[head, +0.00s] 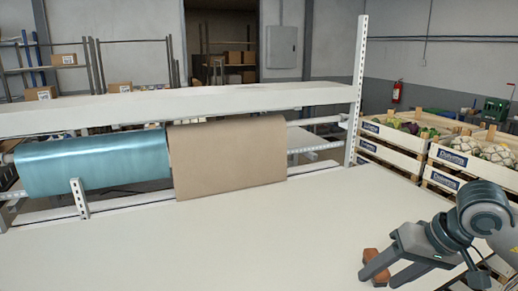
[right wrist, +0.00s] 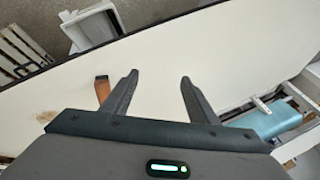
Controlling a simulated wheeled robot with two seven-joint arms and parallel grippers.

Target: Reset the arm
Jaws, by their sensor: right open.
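My right gripper (head: 378,281) is at the lower right of the head view, over the right end of the white table (head: 240,245). In the right wrist view its two fingers (right wrist: 159,77) are spread apart with only bare table showing between them. A small orange-brown object (head: 371,256) is by the fingers in the head view. In the right wrist view this object (right wrist: 102,90) is outside the left finger, not between the fingers; whether it touches that finger I cannot tell. My left gripper is not in view.
A teal roll (head: 95,163) and a brown paper roll (head: 228,155) hang at the table's back under a white shelf (head: 190,108). An upright post (head: 357,90) stands at the back right. Vegetable crates (head: 392,157) stand beyond the right edge. The table's middle is clear.

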